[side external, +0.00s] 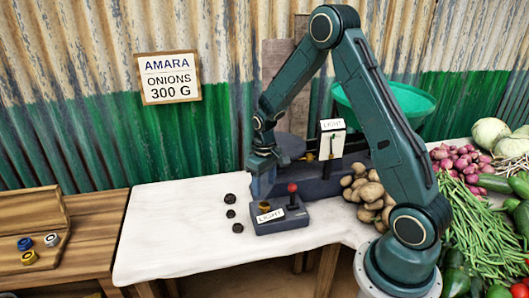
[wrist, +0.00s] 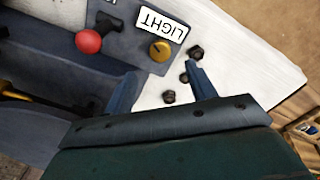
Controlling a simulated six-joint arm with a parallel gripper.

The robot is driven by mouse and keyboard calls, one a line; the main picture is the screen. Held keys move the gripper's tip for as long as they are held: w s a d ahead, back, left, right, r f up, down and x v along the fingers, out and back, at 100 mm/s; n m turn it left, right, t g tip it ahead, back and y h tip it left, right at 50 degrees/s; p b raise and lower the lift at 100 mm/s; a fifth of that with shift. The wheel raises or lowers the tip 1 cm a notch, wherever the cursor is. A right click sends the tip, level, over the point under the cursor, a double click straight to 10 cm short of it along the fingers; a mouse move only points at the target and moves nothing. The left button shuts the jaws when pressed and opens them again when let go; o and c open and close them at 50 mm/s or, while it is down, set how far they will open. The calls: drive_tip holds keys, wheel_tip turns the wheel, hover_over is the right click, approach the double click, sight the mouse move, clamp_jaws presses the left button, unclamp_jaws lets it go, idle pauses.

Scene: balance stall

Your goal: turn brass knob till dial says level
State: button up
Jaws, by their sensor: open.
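The brass knob (wrist: 160,51) sits on a blue-grey control box (side external: 297,222), beside a white label reading LIGHT. In the side view the knob (side external: 264,206) shows small at the box's left. My gripper (wrist: 164,74) is open and empty, with its fingers apart and the knob ahead of the gap between them, apparently not touching. In the side view my gripper (side external: 262,178) hangs just above and behind the knob.
A red-topped lever (wrist: 88,41) stands close to the knob on the same box. Several dark weights (side external: 231,213) lie on the white cloth at left. Potatoes (side external: 369,191) are piled right of the box. The cloth's front left is clear.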

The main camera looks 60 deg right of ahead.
sight(264, 204)
drive_tip(key=shift+f, duration=3.85)
drive_tip(key=c, duration=1)
